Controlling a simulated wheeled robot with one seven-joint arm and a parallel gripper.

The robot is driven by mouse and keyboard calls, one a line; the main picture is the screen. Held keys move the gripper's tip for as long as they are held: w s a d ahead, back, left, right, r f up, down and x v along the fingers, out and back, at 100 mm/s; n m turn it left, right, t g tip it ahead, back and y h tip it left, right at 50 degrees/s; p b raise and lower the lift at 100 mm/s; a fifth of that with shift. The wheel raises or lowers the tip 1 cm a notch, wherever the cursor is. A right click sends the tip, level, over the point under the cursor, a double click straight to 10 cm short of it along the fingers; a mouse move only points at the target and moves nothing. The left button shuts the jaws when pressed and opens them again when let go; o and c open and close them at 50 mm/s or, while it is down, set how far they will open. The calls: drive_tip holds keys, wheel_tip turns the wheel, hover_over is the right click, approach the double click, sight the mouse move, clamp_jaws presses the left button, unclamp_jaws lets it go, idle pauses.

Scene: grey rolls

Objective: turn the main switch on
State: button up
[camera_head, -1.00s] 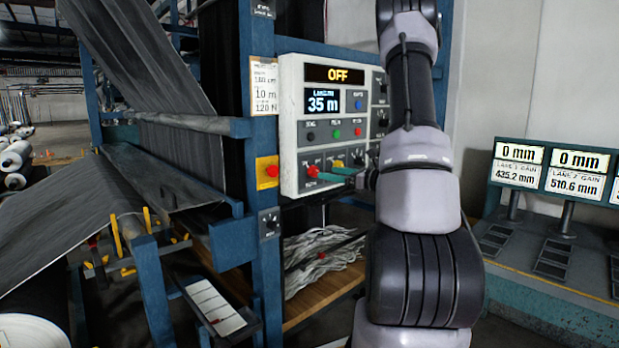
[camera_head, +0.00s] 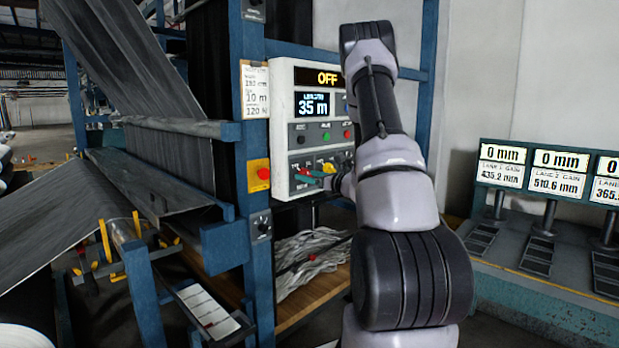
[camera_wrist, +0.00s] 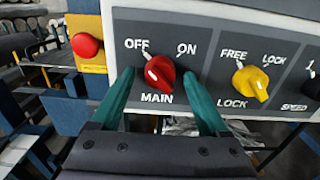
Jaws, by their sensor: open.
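The main switch (camera_wrist: 159,73) is a red rotary knob on a dark panel, with OFF at its upper left, ON at its upper right and MAIN below. Its white pointer leans to the OFF side. My gripper (camera_wrist: 163,82) is open in the wrist view, with one green finger on each side of the knob. I cannot tell whether the fingers touch it. In the head view my gripper (camera_head: 311,176) is at the lower left of the white control box (camera_head: 281,112), and my arm hides the box's right part.
A yellow knob (camera_wrist: 250,82) marked FREE and LOCK sits right of the main switch. A red button on a yellow plate (camera_wrist: 87,46) is at the left. Blue frame posts (camera_head: 252,178) stand beside the box. A bench with displays (camera_head: 540,262) is at the right.

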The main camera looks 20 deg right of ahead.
drive_tip(key=shift+w, duration=0.1)
clamp_jaws()
drive_tip(key=shift+m, duration=0.3)
drive_tip(key=m, duration=0.3)
drive_tip(key=shift+m, duration=0.3)
drive_tip(key=m, duration=0.9)
drive_tip(key=shift+a, duration=0.1)
drive_tip(key=m, duration=0.4)
drive_tip(key=shift+m, duration=0.3)
